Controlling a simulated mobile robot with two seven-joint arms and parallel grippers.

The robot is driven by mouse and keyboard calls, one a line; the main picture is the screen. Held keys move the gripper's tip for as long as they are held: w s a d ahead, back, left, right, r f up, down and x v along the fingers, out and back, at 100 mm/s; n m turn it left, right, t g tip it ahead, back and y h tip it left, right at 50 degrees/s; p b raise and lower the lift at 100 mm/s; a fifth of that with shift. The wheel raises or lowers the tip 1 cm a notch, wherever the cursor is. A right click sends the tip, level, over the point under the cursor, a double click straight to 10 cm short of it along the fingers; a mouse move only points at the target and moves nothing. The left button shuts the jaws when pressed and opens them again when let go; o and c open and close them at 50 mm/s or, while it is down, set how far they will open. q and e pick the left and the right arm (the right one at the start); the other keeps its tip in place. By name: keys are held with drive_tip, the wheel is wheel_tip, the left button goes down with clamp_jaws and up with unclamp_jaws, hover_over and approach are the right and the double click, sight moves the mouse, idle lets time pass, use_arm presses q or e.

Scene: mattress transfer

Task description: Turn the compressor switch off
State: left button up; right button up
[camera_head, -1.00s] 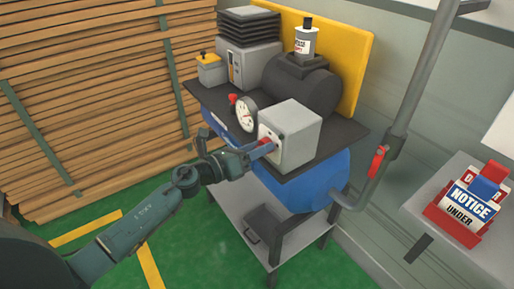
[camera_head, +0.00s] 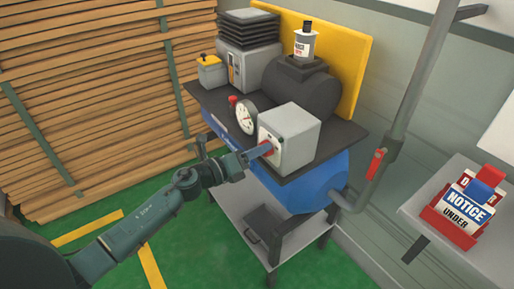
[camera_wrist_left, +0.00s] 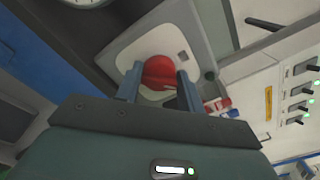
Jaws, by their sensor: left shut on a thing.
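The compressor switch is a red knob (camera_wrist_left: 160,72) on the front of a light grey box (camera_head: 297,128). In the head view the knob (camera_head: 267,148) is small and partly hidden by my fingers. My left gripper (camera_head: 262,152) reaches it from the left. In the left wrist view the two fingers of my left gripper (camera_wrist_left: 158,88) stand on either side of the red knob and are shut on it. The knob's exact angle is hard to tell. My right gripper is not in view.
The box sits on the dark top of the blue compressor (camera_head: 318,184), beside a round gauge (camera_head: 246,115). A pipe with a red valve handle (camera_head: 375,163) stands at the right. A red holder with notice signs (camera_head: 462,208) lies on a grey shelf.

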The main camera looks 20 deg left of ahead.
use_arm(q)
drive_tip(key=shift+f+n+p, duration=0.1)
drive_tip(key=shift+n+p, duration=1.85)
drive_tip(key=shift+n, duration=2.45)
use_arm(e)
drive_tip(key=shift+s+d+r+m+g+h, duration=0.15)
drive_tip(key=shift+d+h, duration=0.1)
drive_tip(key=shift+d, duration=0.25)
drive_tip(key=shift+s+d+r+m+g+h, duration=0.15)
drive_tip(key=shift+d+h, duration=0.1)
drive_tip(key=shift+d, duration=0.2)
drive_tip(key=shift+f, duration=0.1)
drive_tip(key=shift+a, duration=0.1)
use_arm(q)
drive_tip(key=o, duration=1)
drive_tip(key=shift+a+f, duration=0.1)
